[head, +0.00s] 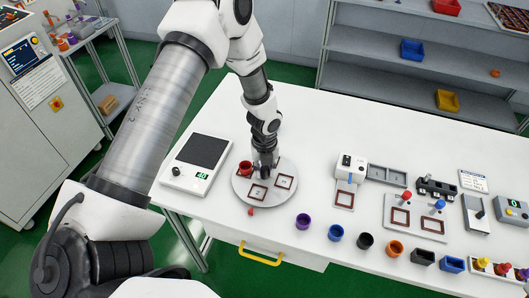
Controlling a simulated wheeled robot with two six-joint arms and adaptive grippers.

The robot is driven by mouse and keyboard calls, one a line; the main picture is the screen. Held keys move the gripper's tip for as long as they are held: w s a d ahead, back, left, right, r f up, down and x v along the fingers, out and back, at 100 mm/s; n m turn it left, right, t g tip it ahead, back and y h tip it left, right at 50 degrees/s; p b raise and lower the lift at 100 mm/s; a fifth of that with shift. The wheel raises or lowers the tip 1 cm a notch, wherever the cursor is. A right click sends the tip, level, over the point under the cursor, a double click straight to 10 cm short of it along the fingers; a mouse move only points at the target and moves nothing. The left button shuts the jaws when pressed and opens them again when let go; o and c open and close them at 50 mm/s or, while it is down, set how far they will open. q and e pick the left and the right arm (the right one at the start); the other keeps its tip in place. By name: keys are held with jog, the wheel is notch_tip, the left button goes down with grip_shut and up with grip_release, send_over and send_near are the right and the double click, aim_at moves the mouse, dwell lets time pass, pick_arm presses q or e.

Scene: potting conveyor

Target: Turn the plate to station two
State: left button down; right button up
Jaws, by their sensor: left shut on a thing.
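The round grey plate (285,197) lies on the white table, left of its middle. It carries brown-framed squares, two of them in clear view near its front and right. A red cup (245,168) stands on the plate's left part. A small red marker (251,211) sits on the table just off the plate's front edge. My left gripper (264,173) points down over the middle of the plate, right beside the red cup. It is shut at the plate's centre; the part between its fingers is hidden. My right gripper is out of view.
A scale (196,160) with a dark pad stands left of the plate. A purple cup (303,222), a blue cup (336,233) and several other containers line the front edge. A white device (350,168) stands to the right. A yellow handle (262,254) is on the table front.

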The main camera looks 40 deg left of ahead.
aim_at(264, 168)
pick_arm(q)
jog(key=shift+s+f, duration=0.25)
jog(key=c, duration=0.9)
grip_release()
jog(key=shift+w, duration=0.15)
jog(key=shift+r, duration=0.1)
jog(key=shift+r, duration=0.25)
notch_tip(264, 168, up, 11)
jog(key=shift+r, duration=0.2)
jog(key=shift+w, duration=0.1)
